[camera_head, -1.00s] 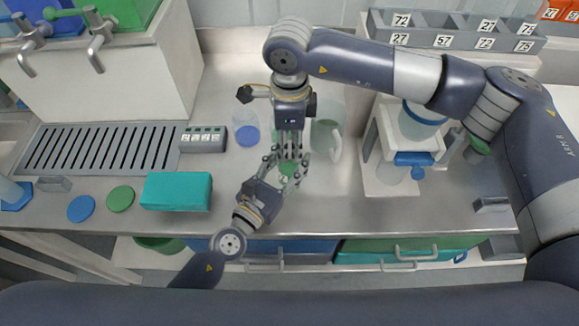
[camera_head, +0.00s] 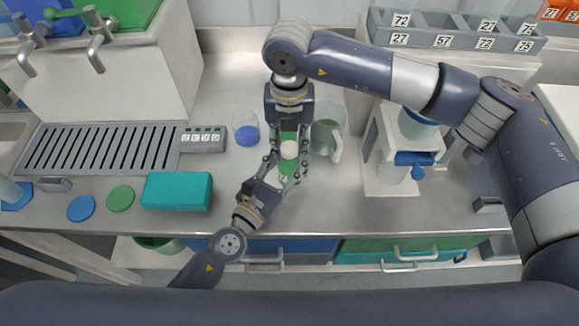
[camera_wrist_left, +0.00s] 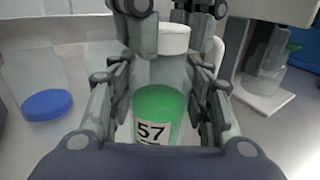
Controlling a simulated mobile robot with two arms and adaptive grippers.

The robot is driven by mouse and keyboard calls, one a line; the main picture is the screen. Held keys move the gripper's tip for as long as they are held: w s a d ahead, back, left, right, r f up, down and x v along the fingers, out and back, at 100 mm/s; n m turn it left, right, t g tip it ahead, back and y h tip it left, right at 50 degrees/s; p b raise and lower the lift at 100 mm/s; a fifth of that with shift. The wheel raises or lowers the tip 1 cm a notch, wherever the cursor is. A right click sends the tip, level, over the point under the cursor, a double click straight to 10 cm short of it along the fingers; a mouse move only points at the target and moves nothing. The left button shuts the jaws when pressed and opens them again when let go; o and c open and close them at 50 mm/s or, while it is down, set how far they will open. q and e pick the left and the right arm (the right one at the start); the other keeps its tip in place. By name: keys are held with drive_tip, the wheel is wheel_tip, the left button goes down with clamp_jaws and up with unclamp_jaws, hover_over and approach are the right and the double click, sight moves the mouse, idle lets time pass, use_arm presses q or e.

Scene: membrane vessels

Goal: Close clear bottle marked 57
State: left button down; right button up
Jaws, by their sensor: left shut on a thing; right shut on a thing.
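The clear bottle with green liquid (camera_head: 286,168) stands upright between my grippers. Its label 57 faces the left wrist camera (camera_wrist_left: 152,131). A white cap (camera_head: 289,148) sits at the bottle's mouth; it also shows in the left wrist view (camera_wrist_left: 173,38). My left gripper (camera_head: 287,163) is shut around the bottle's body. My right gripper (camera_head: 289,141) comes from the far side, its fingers on both sides of the cap, shut on it. Whether the cap is fully seated I cannot tell.
A beaker with blue contents (camera_head: 245,132) stands left of the bottle, and a clear jug (camera_head: 328,128) right of it. A teal box (camera_head: 177,191), a blue disc (camera_head: 81,208) and a green disc (camera_head: 120,198) lie left. A white stand (camera_head: 382,184) is at right.

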drive_tip(key=o, duration=1.2)
drive_tip(key=shift+r, duration=2.25)
drive_tip(key=shift+c, duration=0.4)
